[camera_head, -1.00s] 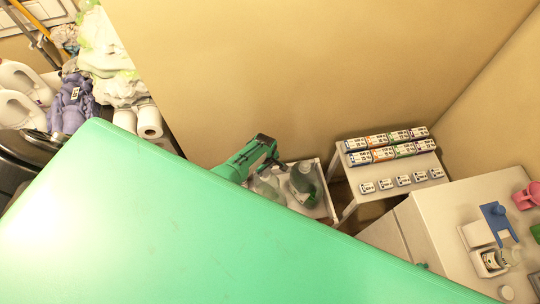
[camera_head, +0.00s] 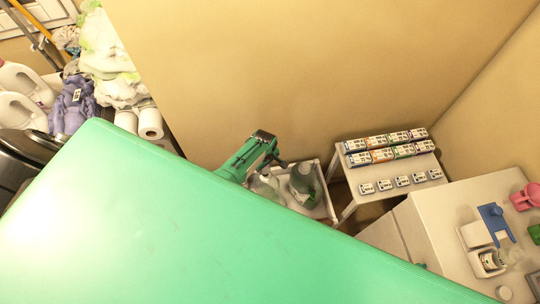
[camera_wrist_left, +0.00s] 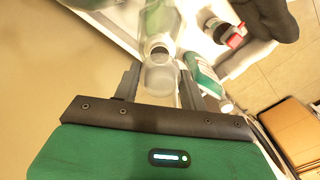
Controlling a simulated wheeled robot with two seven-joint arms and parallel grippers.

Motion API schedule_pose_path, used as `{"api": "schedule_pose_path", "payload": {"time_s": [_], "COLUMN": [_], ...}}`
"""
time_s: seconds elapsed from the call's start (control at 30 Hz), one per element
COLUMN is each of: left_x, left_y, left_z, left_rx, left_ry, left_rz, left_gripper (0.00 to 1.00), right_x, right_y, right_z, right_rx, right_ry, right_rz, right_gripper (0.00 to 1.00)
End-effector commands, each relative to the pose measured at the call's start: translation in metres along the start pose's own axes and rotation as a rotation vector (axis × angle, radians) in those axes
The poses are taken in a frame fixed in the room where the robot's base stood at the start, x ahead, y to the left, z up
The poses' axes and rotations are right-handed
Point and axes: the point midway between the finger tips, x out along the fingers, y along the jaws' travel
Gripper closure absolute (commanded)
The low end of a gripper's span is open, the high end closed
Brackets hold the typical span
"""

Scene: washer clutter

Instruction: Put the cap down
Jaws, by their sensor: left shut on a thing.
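A clear, see-through cap (camera_wrist_left: 160,79) sits between the fingers of my left gripper (camera_wrist_left: 160,72) in the left wrist view. The gripper is shut on it. The cap's far end lies close to the neck of a clear bottle with a green label (camera_wrist_left: 160,20); I cannot tell whether they touch. In the head view my left gripper (camera_head: 281,162) is over a white tray (camera_head: 318,212) with bottles, and the cap cannot be made out there. My right gripper is not in view.
The tray also holds a green-labelled bottle (camera_wrist_left: 203,72) and a dark grey-green container (camera_head: 303,182). To its right stands a white shelf (camera_head: 352,196) with several small boxes. A white cabinet (camera_head: 440,215) holds more items. A plain wall is behind.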

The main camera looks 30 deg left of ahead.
Motion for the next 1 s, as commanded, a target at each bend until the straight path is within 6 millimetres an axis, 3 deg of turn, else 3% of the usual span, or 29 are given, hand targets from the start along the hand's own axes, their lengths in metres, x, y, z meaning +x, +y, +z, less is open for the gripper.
{"api": "schedule_pose_path", "payload": {"time_s": [0.27, 1.0], "left_x": [-0.0115, -0.0114], "left_y": [-0.0001, -0.0003], "left_z": [0.0001, 0.0002], "left_rx": [0.000, 0.000], "left_ry": [0.000, 0.000], "left_rz": [0.001, 0.000], "left_gripper": [0.81, 0.81], "right_x": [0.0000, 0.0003], "right_y": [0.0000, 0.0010], "right_z": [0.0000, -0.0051], "right_rx": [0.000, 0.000], "right_ry": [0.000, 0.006], "right_rz": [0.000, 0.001], "right_gripper": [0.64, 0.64]}}
